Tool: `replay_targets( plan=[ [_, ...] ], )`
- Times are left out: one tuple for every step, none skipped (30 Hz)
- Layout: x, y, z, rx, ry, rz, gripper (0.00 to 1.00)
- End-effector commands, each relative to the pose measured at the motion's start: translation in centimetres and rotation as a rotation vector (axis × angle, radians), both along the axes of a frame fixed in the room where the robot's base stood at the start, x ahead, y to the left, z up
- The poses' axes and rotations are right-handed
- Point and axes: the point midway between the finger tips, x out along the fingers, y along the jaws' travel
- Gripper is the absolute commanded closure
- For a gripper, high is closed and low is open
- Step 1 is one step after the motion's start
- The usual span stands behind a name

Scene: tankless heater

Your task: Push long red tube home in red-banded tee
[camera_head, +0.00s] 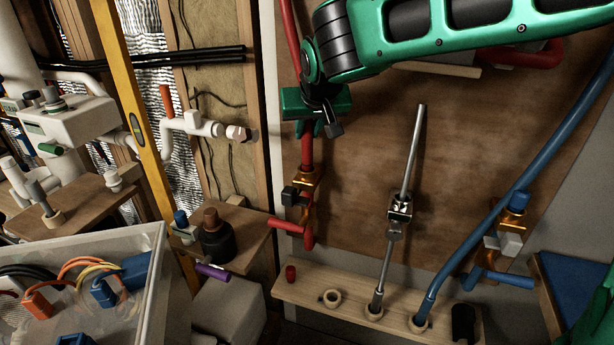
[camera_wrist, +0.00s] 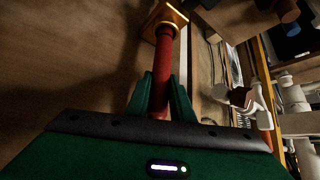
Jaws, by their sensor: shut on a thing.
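The long red tube (camera_head: 307,150) runs down the brown board from the top of the head view, partly hidden behind my arm and gripper. Its lower end meets a brass-coloured tee (camera_head: 309,179) with red pipe below it. In the wrist view, the red tube (camera_wrist: 162,62) lies between my fingers and reaches the brass tee (camera_wrist: 166,20). How deep its end sits is hidden, and the tee's red band is not distinct. My gripper (camera_head: 312,128) is shut on the tube a little above the tee; the fingers (camera_wrist: 164,92) flank it in the wrist view.
A grey tube (camera_head: 411,150) and a blue tube (camera_head: 500,216) stand to the right, running down to a wooden rack (camera_head: 345,308). A yellow level (camera_head: 135,110), black bottle (camera_head: 215,240) and clear bin (camera_head: 150,290) are left. Bare board lies between the red and grey tubes.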

Motion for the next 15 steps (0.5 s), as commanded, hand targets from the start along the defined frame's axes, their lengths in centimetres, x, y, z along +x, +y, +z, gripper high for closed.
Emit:
replay_targets(
  plan=[
    [0.0,0.0,-0.06,0.0,0.0,0.0,1.0],
    [0.0,0.0,-0.09,0.0,0.0,0.0,1.0],
    [0.0,0.0,-0.13,0.0,0.0,0.0,1.0],
    [0.0,0.0,-0.16,0.0,0.0,0.0,1.0],
    [0.0,0.0,-0.19,0.0,0.0,0.0,1.0],
    [0.01,0.0,-0.23,0.0,0.0,0.0,1.0],
    [0.01,0.0,-0.26,0.0,0.0,0.0,1.0],
    [0.0,0.0,-0.28,0.0,0.0,0.0,1.0],
    [0.01,0.0,-0.32,0.0,0.0,0.0,1.0],
    [0.01,0.0,-0.36,0.0,0.0,0.0,1.0],
    [0.01,0.01,-0.38,0.0,0.0,0.0,1.0],
    [0.01,0.0,-0.43,0.0,0.0,0.0,1.0],
    [0.0,0.01,-0.45,0.0,0.0,0.0,1.0],
    [0.01,0.01,-0.49,0.0,0.0,0.0,1.0],
    [0.01,0.01,-0.53,0.0,-0.001,0.0,1.0]
  ],
)
